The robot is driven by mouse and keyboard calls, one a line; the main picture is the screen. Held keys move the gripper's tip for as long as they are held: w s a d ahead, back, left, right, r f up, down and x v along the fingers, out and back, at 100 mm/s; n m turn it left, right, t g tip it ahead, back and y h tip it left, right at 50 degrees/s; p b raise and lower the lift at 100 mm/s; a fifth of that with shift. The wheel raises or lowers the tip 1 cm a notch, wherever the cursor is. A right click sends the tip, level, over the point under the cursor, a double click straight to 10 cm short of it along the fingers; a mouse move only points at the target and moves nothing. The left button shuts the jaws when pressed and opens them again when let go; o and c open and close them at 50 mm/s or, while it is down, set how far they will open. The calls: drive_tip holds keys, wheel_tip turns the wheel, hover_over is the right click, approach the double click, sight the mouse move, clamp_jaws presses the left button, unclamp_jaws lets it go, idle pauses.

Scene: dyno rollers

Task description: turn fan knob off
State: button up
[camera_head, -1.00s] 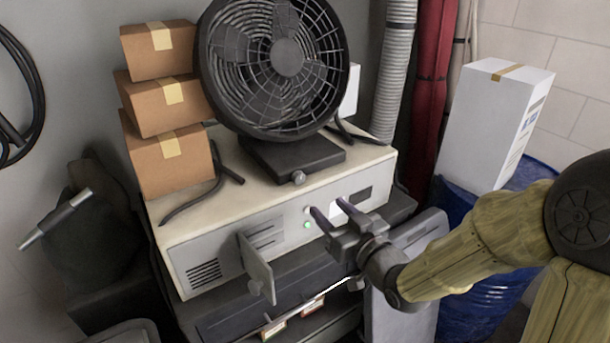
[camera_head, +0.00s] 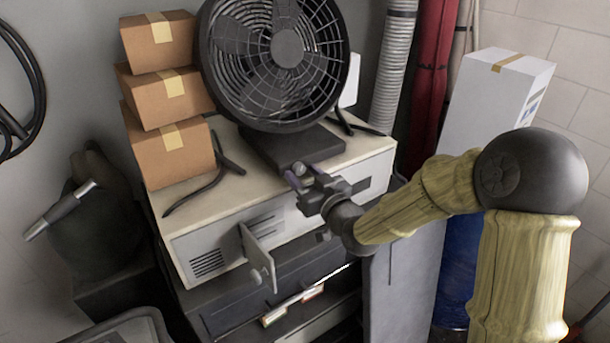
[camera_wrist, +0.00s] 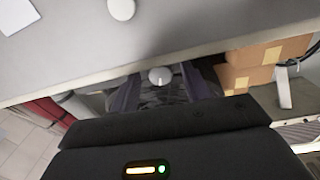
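The black fan (camera_head: 272,62) stands on the cream cabinet. Its small round grey knob (camera_head: 299,168) is at the front of the fan's base (camera_head: 292,147). My gripper (camera_head: 299,178) is open at the cabinet's top front edge, right by the knob, partly hiding the area below it. In the wrist view the knob (camera_wrist: 159,75) shows between my two open fingers (camera_wrist: 160,88), with a gap on each side. I cannot tell whether the fingertips reach around it.
The cabinet (camera_head: 205,227) has an open small door (camera_head: 260,255) at its front. Another round white knob (camera_wrist: 121,8) is on the cabinet front. Stacked cardboard boxes (camera_head: 172,152) stand left of the fan. A tall white box (camera_head: 492,100) is at the right.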

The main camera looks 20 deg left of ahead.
drive_tip(key=c, duration=0.9)
drive_tip(key=shift+o, duration=0.2)
drive_tip(key=shift+f+n+b, duration=0.2)
drive_tip(key=shift+n+b, duration=0.1)
drive_tip(key=shift+b, duration=0.45)
drive_tip(key=shift+r+n+b, duration=0.1)
drive_tip(key=shift+n+b, duration=0.4)
drive_tip(key=shift+b, duration=0.1)
drive_tip(key=o, duration=1)
drive_tip(key=b+v, duration=0.8)
drive_tip(key=v, duration=0.9)
drive_tip(key=shift+d+b, duration=0.2)
drive_tip(key=shift+b, duration=0.1)
